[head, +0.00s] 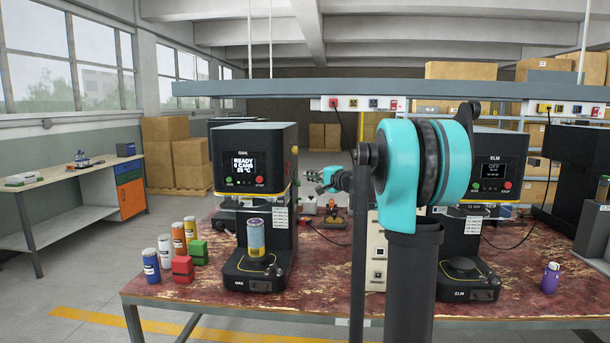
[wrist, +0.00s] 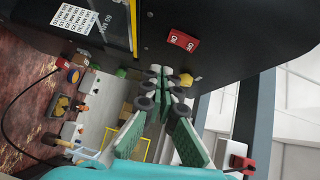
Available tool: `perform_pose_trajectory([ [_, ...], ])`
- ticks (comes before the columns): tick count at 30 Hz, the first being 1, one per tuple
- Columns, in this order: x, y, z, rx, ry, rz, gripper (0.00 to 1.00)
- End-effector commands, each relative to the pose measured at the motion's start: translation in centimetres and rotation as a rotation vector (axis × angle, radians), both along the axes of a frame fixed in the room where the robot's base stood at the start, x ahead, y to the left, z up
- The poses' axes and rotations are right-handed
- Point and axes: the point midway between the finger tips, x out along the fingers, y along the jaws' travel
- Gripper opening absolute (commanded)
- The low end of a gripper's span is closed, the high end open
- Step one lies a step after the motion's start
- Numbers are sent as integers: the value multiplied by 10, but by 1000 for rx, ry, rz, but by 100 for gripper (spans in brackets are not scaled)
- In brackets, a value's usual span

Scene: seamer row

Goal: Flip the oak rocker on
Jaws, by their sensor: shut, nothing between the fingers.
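The oak seamer (head: 262,160) stands left of centre on the bench, its screen lit with READY and 0 CANS. In the wrist view a red rocker (wrist: 183,40) sits on the dark side panel of a machine, which looks like the oak one. Which way it is tipped I cannot tell. I cannot make it out in the head view. My gripper (head: 322,181) is just right of the oak seamer. In the wrist view its fingertips (wrist: 163,76) are together and empty, below the rocker in the picture and apart from it, near a yellow knob (wrist: 187,80).
A can (head: 256,238) stands on the oak seamer's plate. Several cans and red and green blocks (head: 182,269) are at the bench's left. The elm seamer (head: 490,185), its screen reading OFF, is right of my arm. A shelf (head: 330,89) with sockets runs above.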

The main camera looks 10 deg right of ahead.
Motion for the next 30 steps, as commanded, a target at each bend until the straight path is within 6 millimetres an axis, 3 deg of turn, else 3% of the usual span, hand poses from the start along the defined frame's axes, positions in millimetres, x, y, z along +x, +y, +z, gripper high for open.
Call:
perform_pose_trajectory([
  [6,-34,-22,-3,0,0,-4,0],
  [12,-55,-34,-5,0,0,-3,0],
  [26,-62,-37,-6,-1,-1,-1,0],
  [30,-73,-24,-19,-45,16,22,0],
])
